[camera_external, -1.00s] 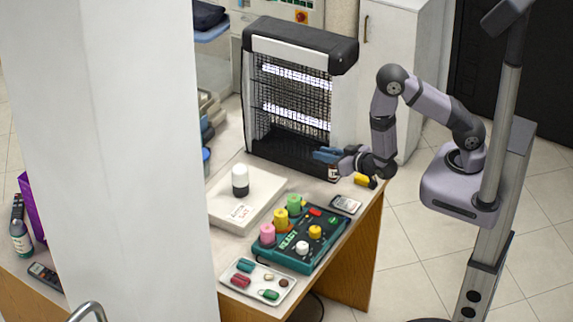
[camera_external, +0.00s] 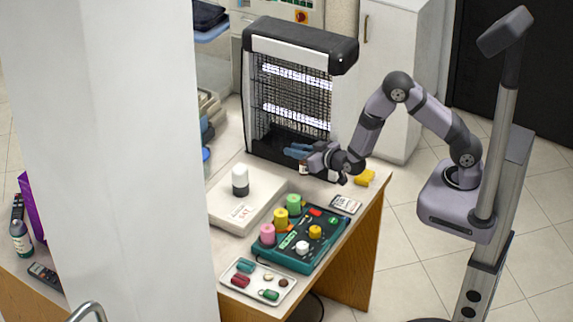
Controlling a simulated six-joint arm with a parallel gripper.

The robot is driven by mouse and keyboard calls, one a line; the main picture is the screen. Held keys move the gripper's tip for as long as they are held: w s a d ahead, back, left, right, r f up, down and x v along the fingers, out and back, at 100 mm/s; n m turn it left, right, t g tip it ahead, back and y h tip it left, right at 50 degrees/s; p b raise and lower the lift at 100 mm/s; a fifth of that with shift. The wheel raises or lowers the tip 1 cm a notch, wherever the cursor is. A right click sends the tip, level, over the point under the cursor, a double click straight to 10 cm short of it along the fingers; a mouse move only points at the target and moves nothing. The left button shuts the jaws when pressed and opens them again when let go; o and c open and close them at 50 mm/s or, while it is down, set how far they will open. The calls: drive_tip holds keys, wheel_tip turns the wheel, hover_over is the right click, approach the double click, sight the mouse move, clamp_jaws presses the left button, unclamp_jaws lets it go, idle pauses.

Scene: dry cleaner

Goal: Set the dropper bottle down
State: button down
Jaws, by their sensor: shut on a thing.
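My gripper (camera_external: 297,151) is shut on the dropper bottle, in front of the lower front of the black heater. The dropper bottle (camera_external: 303,168) is small and dark brown with a pale label, and looks upright. Its upper part is hidden by the blue fingers. It hangs just above or touches the table top; I cannot tell which.
The insect-trap-like heater (camera_external: 292,100) stands close behind my gripper. In front are a white scale (camera_external: 220,213) with a white-and-black container (camera_external: 240,180), a teal game board (camera_external: 295,255) with coloured pegs, and a white tray (camera_external: 240,283). A yellow object (camera_external: 365,177) lies near the right edge.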

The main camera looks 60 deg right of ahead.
drive_tip(key=shift+f+p, duration=0.45)
drive_tip(key=shift+f, duration=2.9)
drive_tip(key=shift+f, duration=0.2)
drive_tip(key=c, duration=1.6)
unclamp_jaws()
drive_tip(key=shift+c, duration=0.2)
drive_tip(key=shift+r, duration=0.2)
drive_tip(key=shift+s, duration=0.1)
drive_tip(key=b+v, duration=0.3)
drive_tip(key=v, duration=0.9)
